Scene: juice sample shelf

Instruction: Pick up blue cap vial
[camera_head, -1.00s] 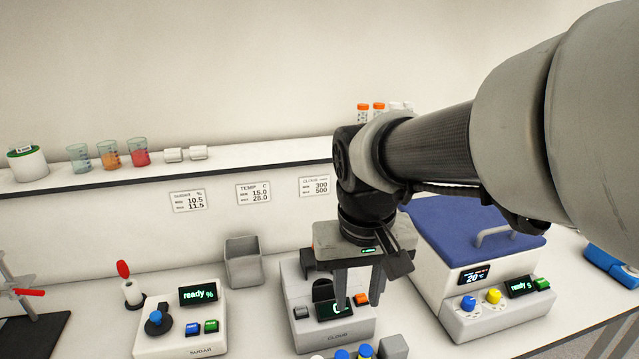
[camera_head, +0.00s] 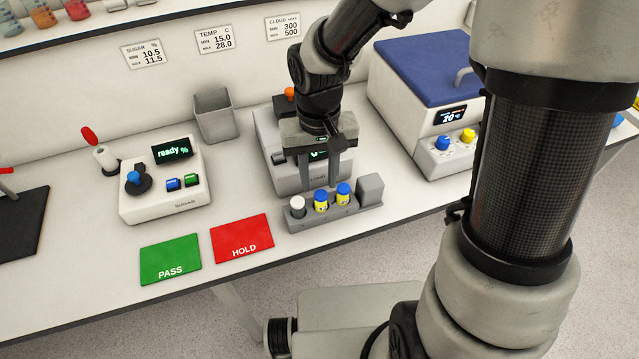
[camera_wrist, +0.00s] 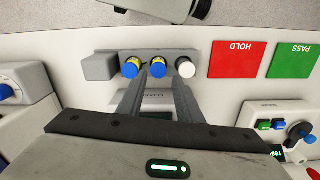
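Two blue cap vials with yellow bodies stand upright in a grey rack (camera_head: 310,225). One is the middle blue cap vial (camera_head: 321,199) and the other is the right blue cap vial (camera_head: 344,192). A white cap vial (camera_head: 297,206) stands at the rack's left end. My gripper (camera_head: 318,186) is open and empty, behind and above the rack. In the wrist view my gripper's fingertips (camera_wrist: 160,80) are spread, with the middle blue cap (camera_wrist: 159,68) showing between them. The other blue cap (camera_wrist: 130,70) and the white cap (camera_wrist: 186,67) lie outside the fingers. No contact is visible.
The CLOUD device (camera_head: 265,140) is close behind my gripper. Red HOLD (camera_head: 242,238) and green PASS (camera_head: 170,258) mats lie left of the rack. A SUGAR device (camera_head: 160,205) and a blue-lidded box (camera_head: 425,65) flank the area. The rack sits near the bench's front edge.

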